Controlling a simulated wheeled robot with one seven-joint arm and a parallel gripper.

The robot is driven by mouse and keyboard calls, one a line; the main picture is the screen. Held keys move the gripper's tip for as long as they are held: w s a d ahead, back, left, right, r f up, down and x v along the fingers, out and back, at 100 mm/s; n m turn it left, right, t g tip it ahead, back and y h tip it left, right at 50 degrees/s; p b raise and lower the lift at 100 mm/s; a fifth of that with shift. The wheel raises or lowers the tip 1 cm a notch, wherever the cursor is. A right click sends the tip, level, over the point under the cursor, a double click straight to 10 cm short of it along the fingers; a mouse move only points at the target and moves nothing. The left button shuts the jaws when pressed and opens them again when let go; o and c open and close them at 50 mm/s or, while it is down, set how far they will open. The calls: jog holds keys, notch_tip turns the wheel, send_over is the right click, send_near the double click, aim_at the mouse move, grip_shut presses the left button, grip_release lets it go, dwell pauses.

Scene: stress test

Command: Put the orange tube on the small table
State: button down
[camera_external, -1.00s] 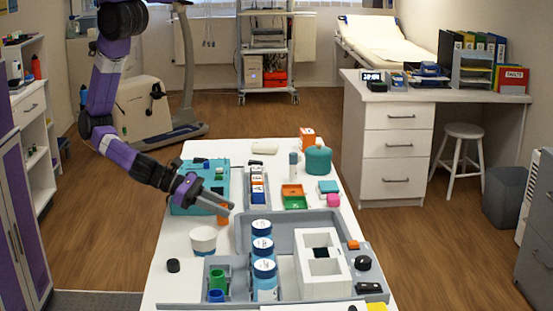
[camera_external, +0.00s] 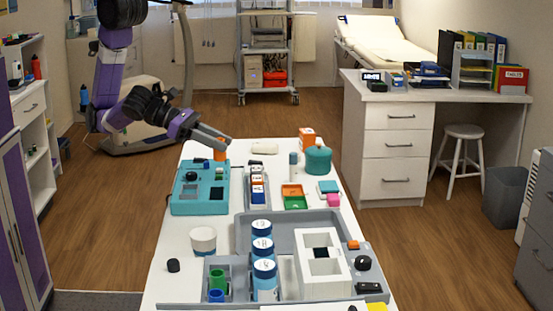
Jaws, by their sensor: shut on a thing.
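My gripper (camera_external: 222,141) is shut on the orange tube (camera_external: 220,155). The tube hangs upright below the fingertips, and its top is hidden by the fingers. In the picture it shows just behind the far right corner of the teal box (camera_external: 183,205); its height above the surface is hard to tell. The long white table (camera_external: 178,240) stands in the middle of the room, crowded with things. I cannot tell for sure which surface is the small table.
A white stool (camera_external: 463,131) is right.

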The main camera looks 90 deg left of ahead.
jog(key=shift+d+r, duration=0.1)
jog(key=shift+r, duration=0.15)
jog(key=shift+d+h, duration=0.3)
jog(key=shift+d, duration=0.05)
jog(key=w+a+f+n+y, duration=0.1)
jog(key=w+a+f, duration=0.3)
jog(key=a, duration=0.4)
jog(key=w+a+f+n+y+b, duration=0.1)
jog(key=w+a+f, duration=0.3)
jog(key=a, duration=0.5)
jog(key=w+a+f+n+y+b, duration=0.1)
jog(key=w+a+f, duration=0.3)
jog(key=w+a, duration=0.4)
jog(key=shift+a+t+y, duration=0.2)
jog(key=shift+t+y, duration=0.1)
jog(key=shift+y, duration=0.2)
jog(key=shift+w, duration=0.1)
